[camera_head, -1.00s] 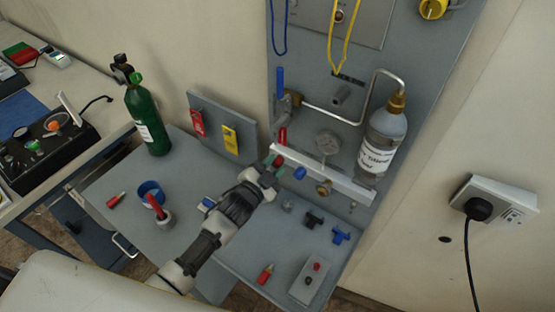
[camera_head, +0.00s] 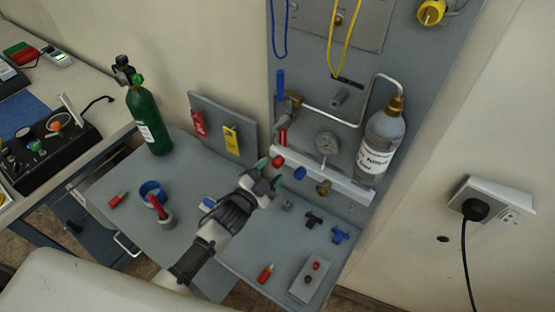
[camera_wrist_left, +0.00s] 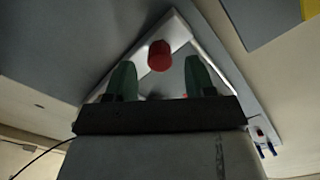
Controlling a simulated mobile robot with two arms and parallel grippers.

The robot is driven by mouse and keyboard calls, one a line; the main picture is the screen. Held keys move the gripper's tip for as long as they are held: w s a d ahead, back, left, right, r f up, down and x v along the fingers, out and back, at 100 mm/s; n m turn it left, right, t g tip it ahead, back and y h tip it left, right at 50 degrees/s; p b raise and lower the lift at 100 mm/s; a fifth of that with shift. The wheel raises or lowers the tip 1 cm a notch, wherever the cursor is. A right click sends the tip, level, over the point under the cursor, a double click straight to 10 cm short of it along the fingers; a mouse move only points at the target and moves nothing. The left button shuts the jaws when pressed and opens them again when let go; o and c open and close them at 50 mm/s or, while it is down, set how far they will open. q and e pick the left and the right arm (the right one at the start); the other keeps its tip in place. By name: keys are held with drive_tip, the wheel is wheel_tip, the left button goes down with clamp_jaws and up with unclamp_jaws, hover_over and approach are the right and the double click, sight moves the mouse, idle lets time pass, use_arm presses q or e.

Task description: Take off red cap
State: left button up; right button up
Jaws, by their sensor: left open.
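The red cap (camera_head: 277,161) is on the left part of the white rail (camera_head: 330,180) at the foot of the grey wall panel. It also shows in the left wrist view (camera_wrist_left: 159,55), just beyond and between the fingertips. My left gripper (camera_head: 266,175) is open, with its green fingertips a little to the lower left of the cap. In the left wrist view the two green fingers (camera_wrist_left: 160,78) stand apart with nothing between them. I cannot see either finger touching the cap. My right gripper is not in view.
A blue cap (camera_head: 299,173) sits right of the red one on the rail. A gauge (camera_head: 327,144) and a labelled bottle (camera_head: 380,143) are on the panel. A green cylinder (camera_head: 149,120) stands on the grey table, with loose fittings (camera_head: 314,219) at its right.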

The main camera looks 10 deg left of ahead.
use_arm(q)
drive_tip(key=m, duration=0.3)
drive_tip(key=shift+m+b, duration=0.3)
drive_tip(key=shift+b, duration=0.05)
drive_tip(key=shift+f+m, duration=0.1)
drive_tip(key=shift+m, duration=0.6)
drive_tip(key=shift+m+b, duration=0.3)
drive_tip(key=shift+m, duration=0.6)
drive_tip(key=shift+m+b, duration=0.4)
drive_tip(key=shift+m, duration=1.1)
